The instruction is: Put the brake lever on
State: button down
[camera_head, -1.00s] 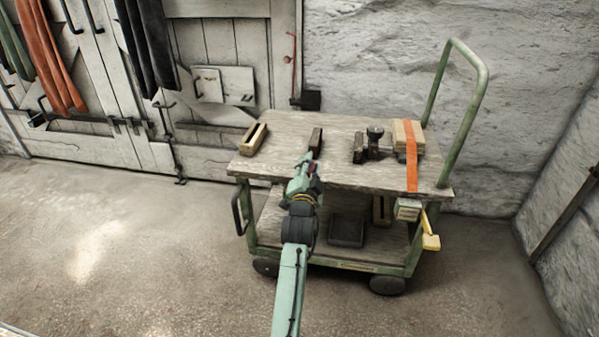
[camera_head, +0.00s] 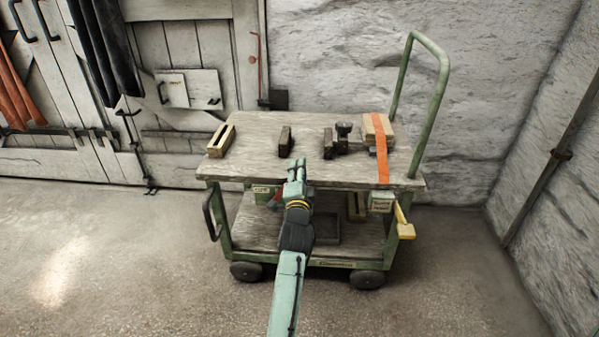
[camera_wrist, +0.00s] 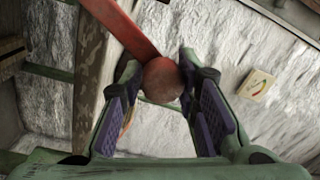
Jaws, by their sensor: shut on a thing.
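The brake lever is a red bar (camera_wrist: 122,27) with a round reddish-brown knob (camera_wrist: 162,79) at its end. In the wrist view my gripper (camera_wrist: 160,85) is shut on the knob, with a purple-padded finger on either side; the bar runs up and left from it. In the head view my gripper (camera_head: 297,165) is at the front edge of the cart (camera_head: 240,173), near the middle. A small bit of red (camera_head: 276,197) shows just left of it; the rest of the lever is hidden by my arm there.
On the cart top stand a wooden box (camera_head: 221,141), a dark block (camera_head: 285,141), a dark clamp-like tool (camera_head: 342,138) and a strapped wooden block (camera_head: 377,131). A yellow handle (camera_head: 404,224) hangs at the right front. The floor (camera_head: 130,240) to the left is clear.

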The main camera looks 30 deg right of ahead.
jog(key=shift+w+a+f, duration=0.1)
jog(key=c, duration=1.2)
grip_release()
jog(key=shift+c, duration=0.2)
notch_tip(320, 180, up, 10)
jog(key=shift+r, duration=0.1)
jog(key=shift+c, duration=0.4)
